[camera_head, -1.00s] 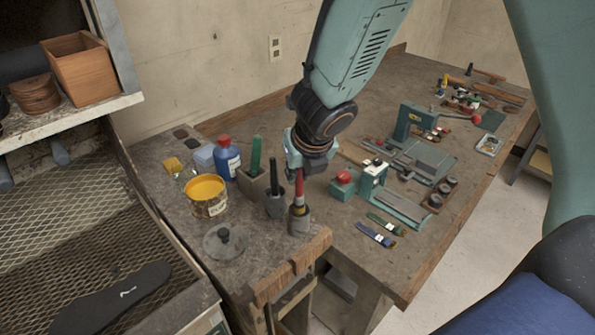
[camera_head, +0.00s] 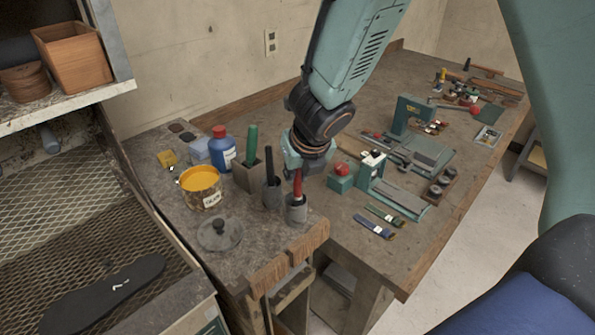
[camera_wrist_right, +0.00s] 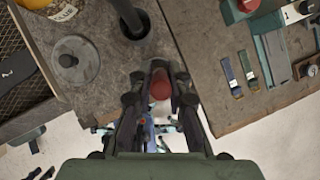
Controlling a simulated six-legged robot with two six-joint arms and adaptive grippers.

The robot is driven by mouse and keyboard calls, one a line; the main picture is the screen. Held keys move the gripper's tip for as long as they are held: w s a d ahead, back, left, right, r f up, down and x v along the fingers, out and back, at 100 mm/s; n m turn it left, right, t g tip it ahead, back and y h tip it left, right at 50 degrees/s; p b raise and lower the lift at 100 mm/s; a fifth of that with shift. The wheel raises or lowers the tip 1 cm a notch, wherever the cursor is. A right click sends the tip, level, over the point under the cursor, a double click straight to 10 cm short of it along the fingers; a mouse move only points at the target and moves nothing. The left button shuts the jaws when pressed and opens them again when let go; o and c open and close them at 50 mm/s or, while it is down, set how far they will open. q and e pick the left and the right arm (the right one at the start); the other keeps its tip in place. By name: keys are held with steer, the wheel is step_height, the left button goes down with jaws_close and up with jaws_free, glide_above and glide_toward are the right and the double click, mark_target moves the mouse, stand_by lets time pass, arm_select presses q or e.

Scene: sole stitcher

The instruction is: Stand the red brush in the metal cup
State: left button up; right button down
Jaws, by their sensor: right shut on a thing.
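The red brush (camera_head: 298,185) is upright, its lower end inside the mouth of the grey metal cup (camera_head: 297,212). The cup stands near the front corner of the bench. My right gripper (camera_head: 299,171) is directly above the cup, shut on the upper part of the brush. In the right wrist view, the round red end of the brush (camera_wrist_right: 160,88) shows between the fingers of my right gripper (camera_wrist_right: 160,82). The brush's lower end is hidden, so I cannot tell whether it touches the cup's bottom. My left gripper is not in view.
A dark holder with a black handle (camera_head: 271,192) and a block with a green handle (camera_head: 247,174) stand close left of the cup. A yellow pot (camera_head: 202,190) and a lid (camera_head: 220,234) are farther left. Two flat brushes (camera_head: 375,227) lie to the right.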

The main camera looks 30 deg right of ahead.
steer(key=shift+s, duration=0.1)
steer(key=shift+w+a, duration=0.15)
steer(key=shift+w, duration=0.05)
steer(key=c, duration=1.5)
jaws_free()
steer(key=shift+w+f, duration=0.15)
steer(key=shift+w, duration=0.2)
steer(key=o, duration=0.3)
steer(key=shift+s, duration=0.4)
